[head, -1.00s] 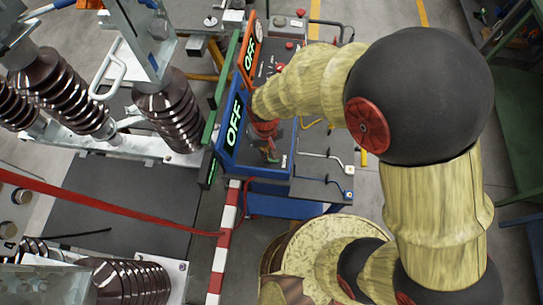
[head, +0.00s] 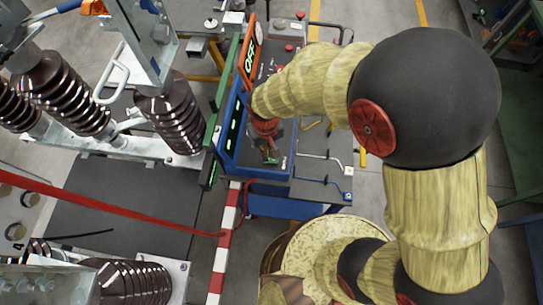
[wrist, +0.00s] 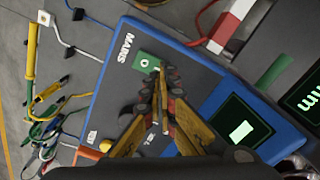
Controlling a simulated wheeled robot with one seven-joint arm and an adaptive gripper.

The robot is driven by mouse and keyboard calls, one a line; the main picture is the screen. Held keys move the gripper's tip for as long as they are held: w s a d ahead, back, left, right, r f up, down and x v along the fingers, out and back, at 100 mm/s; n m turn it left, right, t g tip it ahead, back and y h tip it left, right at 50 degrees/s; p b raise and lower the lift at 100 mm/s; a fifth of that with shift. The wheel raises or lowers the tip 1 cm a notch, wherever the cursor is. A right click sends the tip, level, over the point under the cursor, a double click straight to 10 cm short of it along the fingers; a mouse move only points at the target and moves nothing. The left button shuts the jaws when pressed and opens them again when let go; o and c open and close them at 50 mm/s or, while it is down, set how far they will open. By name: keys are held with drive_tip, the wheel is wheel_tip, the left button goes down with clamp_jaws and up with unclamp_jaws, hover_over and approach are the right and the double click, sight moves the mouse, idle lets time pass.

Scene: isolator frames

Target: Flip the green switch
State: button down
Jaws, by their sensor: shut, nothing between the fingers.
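The green switch is a small green plate with a light round centre (wrist: 146,62), set on the dark top of the blue-edged box (wrist: 190,38) beside white lettering. My gripper (wrist: 160,72) is shut and empty, with its fingertips just beside the green plate in the wrist view. I cannot tell whether they touch it. In the head view my gripper (head: 269,152) points down over the blue box (head: 228,163), and a bit of green shows by its tips. The box's dark display (wrist: 240,130) shows a pale rectangle in the wrist view.
An orange-edged box with an OFF display (head: 251,58) stands behind the blue one. Brown ribbed insulators (head: 172,115) stand at the left. A red cable (head: 110,208) and a red-white barrier (head: 224,245) run nearby. Coloured leads (wrist: 48,130) lie left in the wrist view.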

sight(272, 168)
drive_tip(key=shift+r+p, duration=1.4)
drive_tip(key=shift+r, duration=0.9)
drive_tip(key=s+d+r+m+t+b, duration=0.1)
drive_tip(key=s+d+r+t+b, duration=0.1)
drive_tip(key=d+b, duration=0.5)
drive_tip(key=s+d+r+m+t+b, duration=0.1)
drive_tip(key=s+d+r+m+b, duration=0.1)
drive_tip(key=d+b, duration=0.5)
drive_tip(key=s+d+r+m+t+b, duration=0.2)
drive_tip(key=s+d+r+b, duration=0.1)
drive_tip(key=d+b, duration=0.4)
drive_tip(key=shift+s+d+t+b, duration=0.3)
drive_tip(key=shift+d+b, duration=0.1)
drive_tip(key=shift+d, duration=0.5)
